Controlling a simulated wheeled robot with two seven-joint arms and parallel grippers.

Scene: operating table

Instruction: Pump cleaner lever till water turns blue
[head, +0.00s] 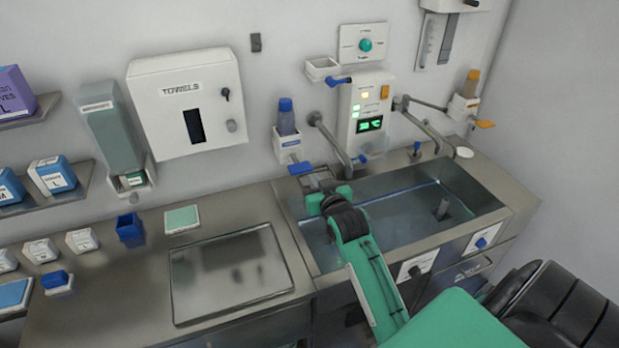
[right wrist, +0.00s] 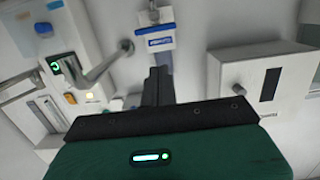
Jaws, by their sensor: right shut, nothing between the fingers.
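The cleaner dispenser (head: 288,143) is a white wall holder with a blue bottle (head: 286,118) and a blue lever (head: 300,168) sticking out below. My right gripper (head: 316,180) is shut and empty, just in front of and below the lever; I cannot tell whether it touches. In the right wrist view the dark closed fingers (right wrist: 158,82) point towards the white holder with its blue part (right wrist: 160,42). The water (head: 400,222) in the steel sink looks grey with a faint blue tint. The left gripper is out of view.
A bent tap (head: 333,138) stands right of the dispenser, beside a control panel (head: 370,110) with lit green displays. A second dispenser with an orange lever (head: 484,124) hangs at the right. A towel box (head: 186,103) is at the left. A bare steel panel (head: 230,272) lies left of the sink.

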